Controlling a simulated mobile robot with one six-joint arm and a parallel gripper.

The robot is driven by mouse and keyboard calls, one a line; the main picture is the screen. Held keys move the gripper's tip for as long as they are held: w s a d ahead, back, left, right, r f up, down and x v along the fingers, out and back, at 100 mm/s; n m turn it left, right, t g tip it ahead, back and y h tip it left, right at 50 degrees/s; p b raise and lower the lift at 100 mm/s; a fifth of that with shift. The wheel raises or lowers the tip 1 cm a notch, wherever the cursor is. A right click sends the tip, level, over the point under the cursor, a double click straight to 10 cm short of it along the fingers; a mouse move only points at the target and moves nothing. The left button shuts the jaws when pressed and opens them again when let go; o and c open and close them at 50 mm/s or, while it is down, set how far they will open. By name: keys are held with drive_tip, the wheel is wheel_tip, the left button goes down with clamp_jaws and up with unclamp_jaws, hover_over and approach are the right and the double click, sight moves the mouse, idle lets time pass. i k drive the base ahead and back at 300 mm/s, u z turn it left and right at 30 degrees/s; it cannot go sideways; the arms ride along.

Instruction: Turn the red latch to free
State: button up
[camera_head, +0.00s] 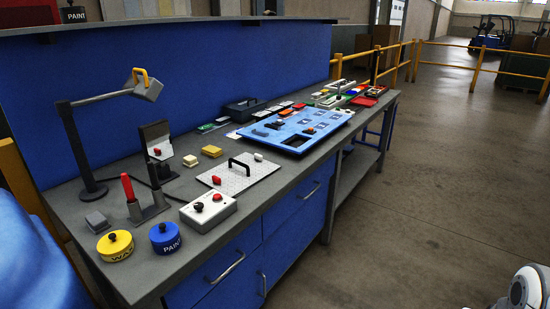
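A light grey perforated plate (236,185) with a black handle lies on the workbench. A small red piece (216,180) sits at its left side and looks like the red latch. A small white piece (258,157) sits near its far right corner. Which way the red piece is turned is too small to tell. Other red parts are an upright red lever handle (127,187) and a small red knob on a white control box (209,211). My gripper is not in view; only a white rounded part of my own body shows at the bottom right.
A yellow tin (115,247) and a blue paint tin (165,239) stand near the bench's front left. A lamp (146,86) overhangs the left side. A blue tray (290,130) lies beyond the plate. The floor right of the bench (410,220) is clear.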

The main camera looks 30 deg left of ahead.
sight(218, 181)
drive_tip(key=u, duration=0.7)
drive_tip(key=i, duration=1.35)
drive_tip(key=u, duration=1.1)
drive_tip(key=i, duration=0.5)
drive_tip(key=u, duration=0.15)
drive_tip(key=k, duration=0.75)
drive_tip(key=u, duration=0.2)
drive_tip(key=i, duration=0.75)
drive_tip(key=z, duration=0.05)
